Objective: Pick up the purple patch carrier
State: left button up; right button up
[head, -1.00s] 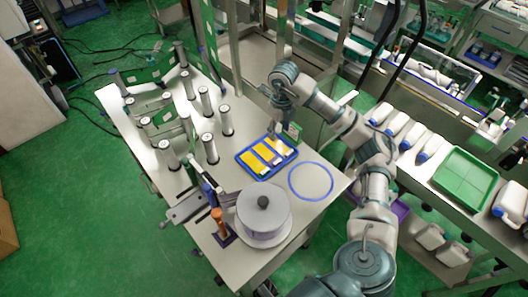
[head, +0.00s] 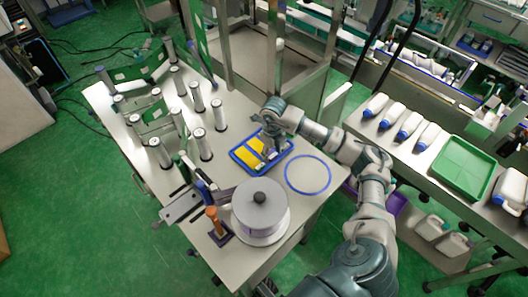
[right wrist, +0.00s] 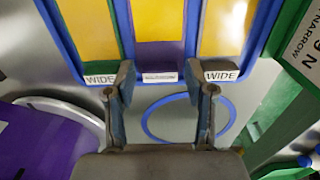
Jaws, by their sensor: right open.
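A blue tray (head: 242,167) on the table holds several yellow carriers (head: 246,156). In the right wrist view the tray (right wrist: 68,42) has three slots, and the outer labels read WIDE. The middle carrier (right wrist: 158,55) has a purple lower end and a yellow face. Its small label is too blurred to read. My right gripper (right wrist: 167,80) is open and empty, its fingertips on either side of the middle carrier's lower end. In the head view my right gripper (head: 270,150) is over the tray and hides part of it. My left gripper is not in view.
A blue ring (head: 307,194) lies right of the tray. A large grey-lilac spool (head: 260,212) stands in front of it, beside an orange-handled tool (head: 214,220). Several white-topped posts (head: 198,98) stand to the left. A metal frame (head: 281,60) rises behind the tray.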

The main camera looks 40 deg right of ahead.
jog(key=shift+d+f, duration=0.1)
jog(key=shift+f, duration=0.35)
jog(key=shift+s, duration=0.1)
jog(key=c, duration=0.9)
jog(key=shift+o, duration=0.2)
